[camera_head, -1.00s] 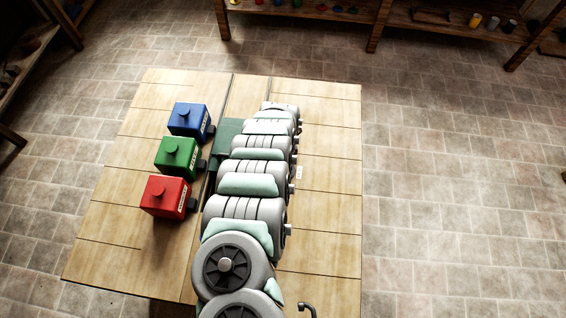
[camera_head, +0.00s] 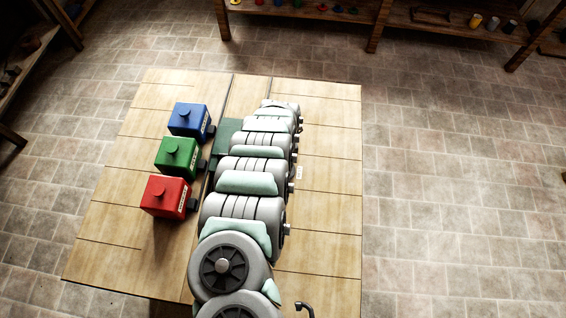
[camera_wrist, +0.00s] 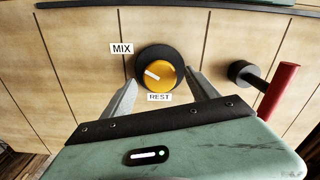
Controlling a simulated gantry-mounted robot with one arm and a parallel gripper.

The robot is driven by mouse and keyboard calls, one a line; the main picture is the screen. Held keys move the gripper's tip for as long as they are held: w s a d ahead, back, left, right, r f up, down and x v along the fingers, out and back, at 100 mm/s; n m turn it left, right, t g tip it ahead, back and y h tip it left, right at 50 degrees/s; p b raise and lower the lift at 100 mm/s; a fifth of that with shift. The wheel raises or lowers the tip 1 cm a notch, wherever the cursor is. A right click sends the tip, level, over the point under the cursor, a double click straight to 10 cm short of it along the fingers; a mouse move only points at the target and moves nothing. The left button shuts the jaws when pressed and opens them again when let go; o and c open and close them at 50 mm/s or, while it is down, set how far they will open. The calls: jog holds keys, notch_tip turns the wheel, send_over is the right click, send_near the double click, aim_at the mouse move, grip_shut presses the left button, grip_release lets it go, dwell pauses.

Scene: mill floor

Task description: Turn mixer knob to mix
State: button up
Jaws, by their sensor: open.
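The mixer knob (camera_wrist: 157,74) is a round amber dial on a black base on a pale wood-plank panel in the wrist view. Its white pointer line points left and slightly up. A white MIX label (camera_wrist: 122,48) sits at its upper left and a REST label (camera_wrist: 159,97) just below it. My gripper (camera_wrist: 162,80) is open, one grey finger on each side of the knob. Whether the fingers touch the knob I cannot tell. In the head view my arm hides the knob and the gripper.
A red handle (camera_wrist: 279,90) on a black mount stands right of the knob. In the head view, blue (camera_head: 189,119), green (camera_head: 177,157) and red (camera_head: 166,195) boxes stand on the wooden table (camera_head: 325,130) left of my arm. The table's right side is mostly clear.

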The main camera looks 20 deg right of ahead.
notch_tip(320, 180, up, 10)
jog(key=shift+p, duration=0.45)
dwell(0.3)
